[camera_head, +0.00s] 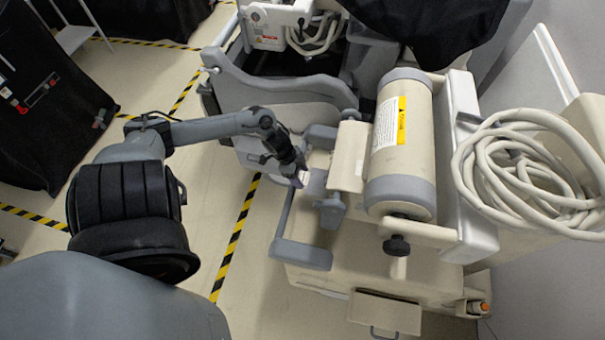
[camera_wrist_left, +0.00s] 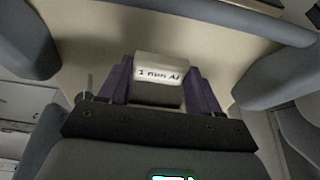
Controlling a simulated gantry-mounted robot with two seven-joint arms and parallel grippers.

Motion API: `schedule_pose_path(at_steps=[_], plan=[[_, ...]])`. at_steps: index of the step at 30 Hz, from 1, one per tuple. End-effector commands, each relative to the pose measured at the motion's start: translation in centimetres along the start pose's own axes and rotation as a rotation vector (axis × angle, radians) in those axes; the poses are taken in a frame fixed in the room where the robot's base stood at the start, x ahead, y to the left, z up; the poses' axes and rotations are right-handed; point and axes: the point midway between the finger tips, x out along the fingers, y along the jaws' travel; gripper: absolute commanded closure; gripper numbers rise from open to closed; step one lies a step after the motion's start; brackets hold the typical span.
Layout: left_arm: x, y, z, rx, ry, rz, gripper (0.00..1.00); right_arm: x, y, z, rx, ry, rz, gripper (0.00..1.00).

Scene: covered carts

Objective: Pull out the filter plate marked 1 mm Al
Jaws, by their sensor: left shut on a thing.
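The filter plate (camera_wrist_left: 158,72) shows a pale tab with handwriting that reads "1 mm Al" in the left wrist view. My left gripper (camera_wrist_left: 157,85) is shut on this tab, with one purple-grey finger on each side of it. In the head view my left gripper (camera_head: 300,178) is at the left side of the cream machine, with a small pale piece at its fingertips. How far the plate sits inside or outside a slot cannot be told. My right gripper is in neither view.
The cream cart (camera_head: 325,250) carries a grey-capped cylinder (camera_head: 402,140) with a yellow warning label. Grey handle bars (camera_head: 300,254) stand close to my left gripper. Coiled cream cables (camera_head: 530,175) hang at the right. Open floor (camera_head: 215,215) with striped tape lies left of the cart.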

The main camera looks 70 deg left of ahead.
Motion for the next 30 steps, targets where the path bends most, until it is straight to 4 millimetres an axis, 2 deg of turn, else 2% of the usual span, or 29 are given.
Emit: schedule_pose_path(at_steps=[30], plan=[[-1.1, 0.0, 2.6, -0.001, 0.0, -0.001, 0.71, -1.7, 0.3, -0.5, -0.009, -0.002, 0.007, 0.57]])
